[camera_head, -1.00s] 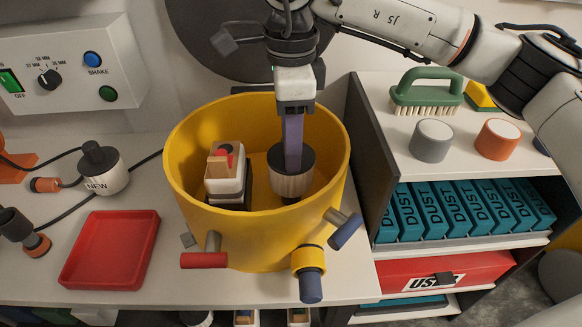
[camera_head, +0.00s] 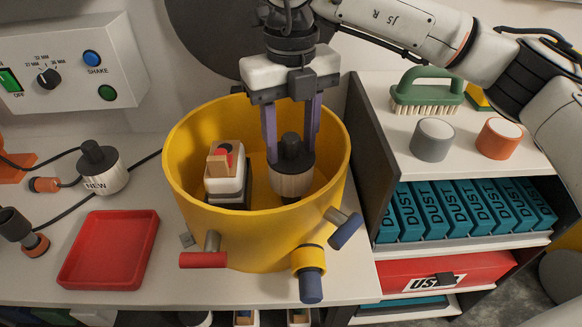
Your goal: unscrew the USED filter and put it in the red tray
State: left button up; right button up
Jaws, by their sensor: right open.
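A ribbed filter with a dark cap and knob (camera_head: 291,178) stands upright inside the yellow drum (camera_head: 193,190), right of its middle. No USED label shows on it. My right gripper (camera_head: 290,155) comes down from above, open, with one finger on each side of the filter's knob; whether the fingers touch it I cannot tell. The red tray (camera_head: 110,250) lies empty on the bench at the left. A filter labelled NEW (camera_head: 103,172) stands on the bench behind the tray. My left gripper is not in view.
A white block-shaped device (camera_head: 226,178) stands in the drum left of the filter. Handles and a blue-tipped port (camera_head: 310,275) stick out of the drum's front. A dark panel (camera_head: 368,170) and shelf with teal DUST boxes (camera_head: 470,208) stand at the right.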

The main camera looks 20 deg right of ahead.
jog(key=m, duration=1.3)
grip_shut()
jog(key=n, duration=0.5)
jog(key=shift+n, duration=0.3)
jog(key=n, duration=2.1)
jog(key=shift+n+p, duration=0.3)
